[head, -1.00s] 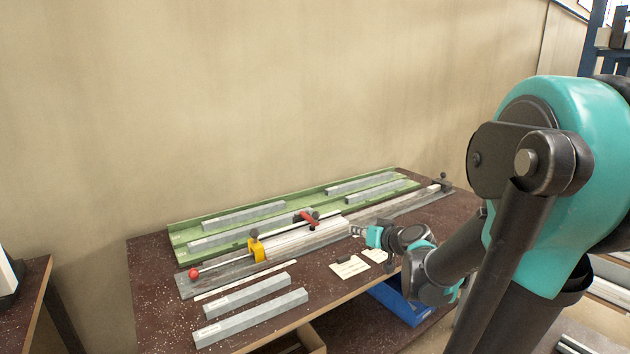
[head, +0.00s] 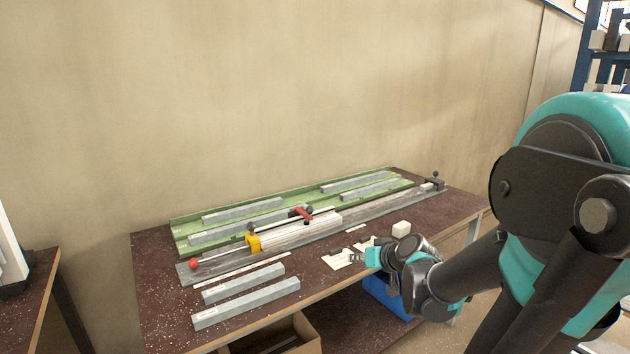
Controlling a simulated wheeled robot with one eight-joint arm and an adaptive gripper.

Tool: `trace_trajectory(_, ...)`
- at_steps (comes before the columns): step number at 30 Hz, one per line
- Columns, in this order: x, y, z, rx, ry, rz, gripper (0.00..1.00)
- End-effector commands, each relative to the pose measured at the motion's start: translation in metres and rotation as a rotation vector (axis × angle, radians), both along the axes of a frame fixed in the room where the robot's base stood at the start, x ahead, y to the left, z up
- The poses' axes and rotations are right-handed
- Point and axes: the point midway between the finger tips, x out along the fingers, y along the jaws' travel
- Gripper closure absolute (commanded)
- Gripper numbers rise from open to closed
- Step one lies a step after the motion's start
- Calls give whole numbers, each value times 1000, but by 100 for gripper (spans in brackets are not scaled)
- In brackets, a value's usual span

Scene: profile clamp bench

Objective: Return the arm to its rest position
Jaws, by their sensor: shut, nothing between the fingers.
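My gripper (head: 357,256) is small in the head view, at the front right of the brown bench (head: 160,290). It points left, above or beside the white paper cards (head: 338,260). Its fingers are shut with nothing between them. It is apart from the clamp rail (head: 390,208), which lies behind it along the bench. The rail carries a yellow block (head: 253,242), a red lever (head: 302,214) and a red knob (head: 193,264). My arm comes in from the right.
A green tray (head: 180,238) with several grey bars stands at the back. Two grey bars (head: 245,303) lie at the front left. A white block (head: 401,229) sits close behind my wrist. A blue bin (head: 385,295) and a cardboard box (head: 305,330) are below the bench.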

Motion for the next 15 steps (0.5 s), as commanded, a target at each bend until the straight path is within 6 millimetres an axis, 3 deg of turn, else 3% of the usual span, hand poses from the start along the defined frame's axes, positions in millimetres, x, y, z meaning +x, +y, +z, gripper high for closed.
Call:
trace_trajectory(8, -67, -13, -60, -127, 255, -34, 100)
trace_trajectory(12, -114, -39, -93, -235, 422, -119, 100)
trace_trajectory(15, -138, -58, -107, -299, 501, -188, 100)
